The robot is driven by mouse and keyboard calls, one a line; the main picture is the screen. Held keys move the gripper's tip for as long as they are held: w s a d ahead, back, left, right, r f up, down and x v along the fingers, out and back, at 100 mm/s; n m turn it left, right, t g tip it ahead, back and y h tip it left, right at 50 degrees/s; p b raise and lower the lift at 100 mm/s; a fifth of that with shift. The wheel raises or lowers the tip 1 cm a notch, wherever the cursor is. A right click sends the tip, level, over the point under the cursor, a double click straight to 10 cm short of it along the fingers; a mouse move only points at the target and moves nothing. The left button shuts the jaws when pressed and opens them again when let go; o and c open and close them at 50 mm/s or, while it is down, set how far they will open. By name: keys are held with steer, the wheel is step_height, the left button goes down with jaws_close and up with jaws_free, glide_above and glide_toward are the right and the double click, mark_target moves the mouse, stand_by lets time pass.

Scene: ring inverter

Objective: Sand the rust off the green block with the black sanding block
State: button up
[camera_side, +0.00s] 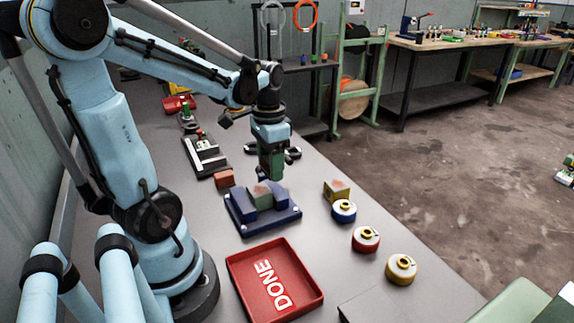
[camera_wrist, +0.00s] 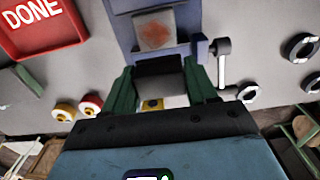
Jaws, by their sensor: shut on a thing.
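The green block (camera_side: 261,196) stands between the blue jaws of a dark blue vise (camera_side: 247,226). Its upper face carries a reddish-brown rust patch, which shows clearly in the wrist view (camera_wrist: 155,34). My gripper (camera_side: 264,177) points down just above and behind the green block. In the wrist view its green fingers are shut on the black sanding block (camera_wrist: 160,84), close beside the vise. The sanding block is mostly hidden in the side view. I cannot tell whether it touches the green block.
A red DONE tray (camera_side: 240,266) lies empty in front of the vise. A reddish block (camera_side: 225,179) sits left of the vise. A yellowish block with a brown patch (camera_side: 337,191) and blue, red and yellow round pieces (camera_side: 344,213) (camera_side: 366,240) (camera_side: 401,270) line the right edge.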

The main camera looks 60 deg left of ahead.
mark_target(262, 188)
steer(key=shift+f, duration=0.85)
step_height(262, 188, down, 2)
steer(key=shift+f, duration=0.15)
steer(key=shift+s, duration=1.15)
steer(key=shift+c, duration=0.5)
steer(key=shift+s+r, duration=0.2)
steer(key=shift+s, duration=1.75)
steer(key=w, duration=0.2)
steer(key=shift+w, duration=0.35)
steer(key=shift+w+f, duration=0.15)
steer(key=shift+w, duration=1.75)
steer(key=shift+s, duration=3.2)
steer(key=shift+w, duration=2.8)
steer(key=r, duration=0.2)
steer(key=shift+w+r, duration=0.25)
steer(key=shift+r, duration=2.9)
